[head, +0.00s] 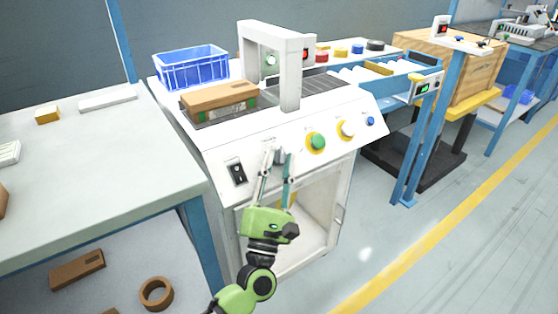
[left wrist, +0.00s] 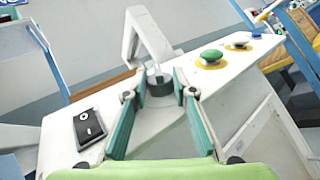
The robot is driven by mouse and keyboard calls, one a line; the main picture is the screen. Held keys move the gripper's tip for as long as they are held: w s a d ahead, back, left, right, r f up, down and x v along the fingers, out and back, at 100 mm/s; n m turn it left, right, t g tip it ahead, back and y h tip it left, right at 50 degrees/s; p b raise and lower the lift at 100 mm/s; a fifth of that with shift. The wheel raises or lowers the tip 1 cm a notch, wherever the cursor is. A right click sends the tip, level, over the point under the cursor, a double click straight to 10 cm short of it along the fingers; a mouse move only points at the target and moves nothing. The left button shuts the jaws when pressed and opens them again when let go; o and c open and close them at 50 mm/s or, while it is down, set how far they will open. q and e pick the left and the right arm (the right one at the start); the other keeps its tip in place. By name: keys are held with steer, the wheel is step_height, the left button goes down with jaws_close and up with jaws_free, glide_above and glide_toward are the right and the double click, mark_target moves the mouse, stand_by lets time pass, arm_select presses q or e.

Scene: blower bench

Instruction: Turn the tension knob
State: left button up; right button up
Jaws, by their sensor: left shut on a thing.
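The tension knob (head: 280,157) is a small, dark grey knob on the sloping white front panel (head: 262,137) of the machine. It sits between the black switch and the green button. My left gripper (head: 278,160) reaches up to it from below, with one teal-padded finger on each side, and is shut on it. In the left wrist view the knob (left wrist: 160,88) stands between the fingertips, with a pale top and a dark body. The fingers partly hide it in the head view. My right gripper is not in view.
A black switch (head: 238,173) is left of the knob; a green button (head: 317,142), a white one (head: 347,129) and a blue one (head: 371,121) are right. Above are a white arch (head: 288,60), a cardboard box (head: 220,97) and a blue crate (head: 192,66). A workbench (head: 90,160) stands left.

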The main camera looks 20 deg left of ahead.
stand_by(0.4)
arm_select(q)
steer(key=o, duration=1.1)
steer(key=v, duration=1.2)
